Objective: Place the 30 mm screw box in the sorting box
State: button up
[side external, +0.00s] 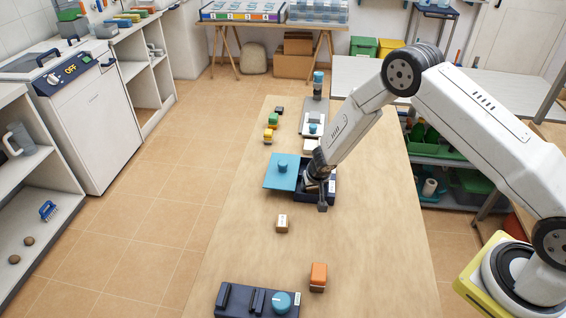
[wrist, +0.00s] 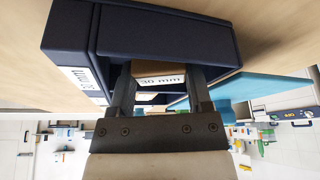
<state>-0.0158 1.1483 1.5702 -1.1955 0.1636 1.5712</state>
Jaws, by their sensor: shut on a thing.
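The held screw box (wrist: 158,70) is brown with a white label that reads 30 mm upside down in the wrist view. My gripper (wrist: 160,78) is shut on it, one finger on each side. The navy sorting box (wrist: 60,30) is close around the fingers in that view, with a white label on its side. In the side view the sorting box (side external: 331,190) stands mid-table, and my gripper (side external: 322,190) is at it, hiding part of it. The held box cannot be made out there, and I cannot tell how deep it sits in a compartment.
A teal lid (side external: 272,180) with a knob lies left of the sorting box. A small labelled box (side external: 282,224), an orange box (side external: 318,274) and a navy block with a blue knob (side external: 235,298) are nearer. Small green and yellow boxes (side external: 271,127) stand farther back. The table's right side is bare.

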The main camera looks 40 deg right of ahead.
jog(key=shift+f, duration=0.15)
jog(key=o, duration=1.1)
jog(key=shift+c, duration=0.2)
jog(key=shift+r, duration=0.2)
jog(key=v, duration=1)
jog(key=shift+s+r, duration=0.2)
jog(key=shift+r, duration=0.15)
jog(key=shift+s+a+r, duration=0.1)
jog(key=shift+s+r, duration=0.1)
jog(key=shift+r, duration=0.3)
jog(key=shift+r, duration=0.1)
